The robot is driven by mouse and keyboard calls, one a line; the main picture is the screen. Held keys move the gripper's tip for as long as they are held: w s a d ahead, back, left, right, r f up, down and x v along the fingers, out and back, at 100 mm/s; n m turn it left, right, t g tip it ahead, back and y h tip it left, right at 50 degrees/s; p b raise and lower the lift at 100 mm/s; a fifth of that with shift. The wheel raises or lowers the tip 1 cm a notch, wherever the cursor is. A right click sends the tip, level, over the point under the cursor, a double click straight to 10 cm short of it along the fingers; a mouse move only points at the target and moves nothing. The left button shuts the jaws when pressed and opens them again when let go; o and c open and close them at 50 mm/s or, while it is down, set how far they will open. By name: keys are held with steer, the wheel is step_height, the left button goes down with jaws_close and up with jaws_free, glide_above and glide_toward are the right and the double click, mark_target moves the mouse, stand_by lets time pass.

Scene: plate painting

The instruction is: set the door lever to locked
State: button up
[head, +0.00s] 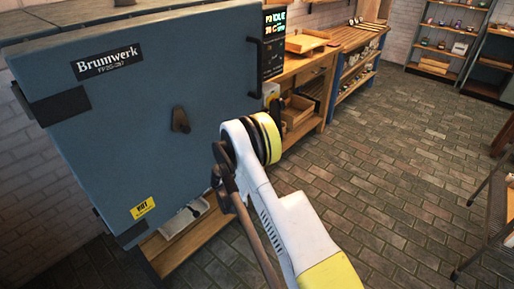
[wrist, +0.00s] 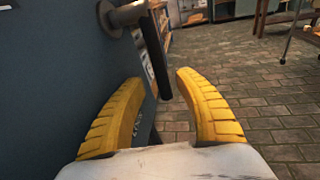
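The blue-grey kiln door (head: 130,130) is shut at the left of the head view, and its flat face fills the left of the wrist view (wrist: 45,80). In the wrist view a dark lever (wrist: 155,60) hangs from a round metal pivot (wrist: 128,14) on the door, pointing down and slightly right. My gripper (wrist: 155,80) is open, with one yellow finger on each side of the lever's lower end. I see no clear contact with either finger.
A black upright handle (head: 254,65) and a lit display (head: 275,40) are at the kiln's right side. A dark pointed piece (head: 180,121) sits mid-door. A wooden workbench (head: 300,70) stands behind.

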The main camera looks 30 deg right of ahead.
steer(key=v, duration=1.2)
steer(key=s+a+r+m+g+y, duration=0.1)
steer(key=s+r+m+y, duration=0.2)
steer(key=s+r+m, duration=0.4)
steer(key=s+a+r+m+y, duration=0.2)
steer(key=s+r+m+y, duration=0.2)
steer(key=r, duration=0.5)
steer(key=s+a+r+m+y, duration=0.1)
steer(key=s+a+m+y, duration=0.2)
steer(key=s, duration=0.8)
steer(key=s+a+r+m+y, duration=0.2)
steer(key=s+a+m+y, duration=0.1)
steer(key=s+a+m, duration=0.4)
steer(key=s+m, duration=0.2)
steer(key=s, duration=0.1)
steer(key=shift+s+m+y, duration=0.3)
steer(key=shift+s+y, duration=0.1)
